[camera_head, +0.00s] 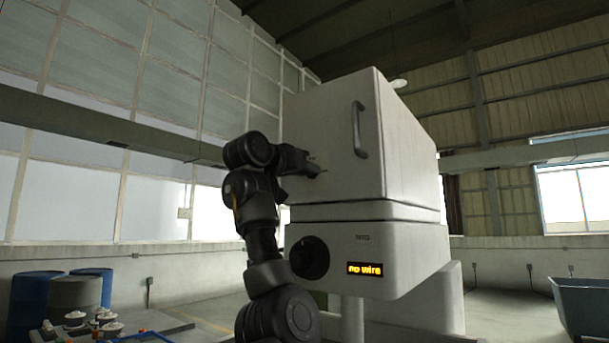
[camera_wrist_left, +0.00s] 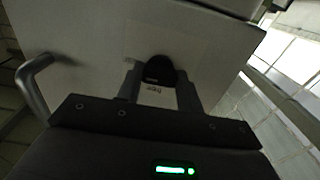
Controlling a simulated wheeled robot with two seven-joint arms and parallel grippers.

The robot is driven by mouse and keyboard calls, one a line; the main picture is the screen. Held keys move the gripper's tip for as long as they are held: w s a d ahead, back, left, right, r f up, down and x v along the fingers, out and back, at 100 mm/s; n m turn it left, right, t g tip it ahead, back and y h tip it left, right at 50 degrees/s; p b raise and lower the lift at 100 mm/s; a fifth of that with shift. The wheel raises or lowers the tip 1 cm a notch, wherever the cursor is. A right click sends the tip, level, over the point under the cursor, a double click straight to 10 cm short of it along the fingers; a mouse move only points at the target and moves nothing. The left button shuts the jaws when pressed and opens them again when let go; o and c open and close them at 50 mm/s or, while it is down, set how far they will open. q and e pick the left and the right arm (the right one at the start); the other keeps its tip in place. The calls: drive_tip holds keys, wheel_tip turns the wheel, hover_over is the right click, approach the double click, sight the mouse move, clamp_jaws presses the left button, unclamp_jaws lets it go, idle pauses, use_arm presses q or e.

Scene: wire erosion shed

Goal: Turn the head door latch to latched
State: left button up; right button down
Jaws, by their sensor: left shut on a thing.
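The head door (camera_head: 340,140) is the pale front panel of the machine's upper housing, with a grey bar handle (camera_head: 358,130) near its right side. It looks closed. My left gripper (camera_head: 316,170) is at the left part of the door. In the left wrist view, the gripper (camera_wrist_left: 160,84) has its two fingers on either side of a dark rounded latch knob (camera_wrist_left: 160,68) and is shut on it. The fingers and my wrist hide much of the latch, so I cannot tell its exact angle. My right gripper is not in view.
Below the door are a black round knob (camera_head: 309,258) and an amber display (camera_head: 365,269) reading "no wire". Blue and grey drums (camera_head: 75,300) stand at the lower left. A blue-grey bin (camera_head: 582,303) stands at the right. The bar handle also shows in the wrist view (camera_wrist_left: 33,85).

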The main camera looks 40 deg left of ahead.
use_arm(q)
drive_tip(key=shift+f, duration=0.1)
idle(0.5)
drive_tip(key=o, duration=1)
drive_tip(key=shift+s, duration=0.1)
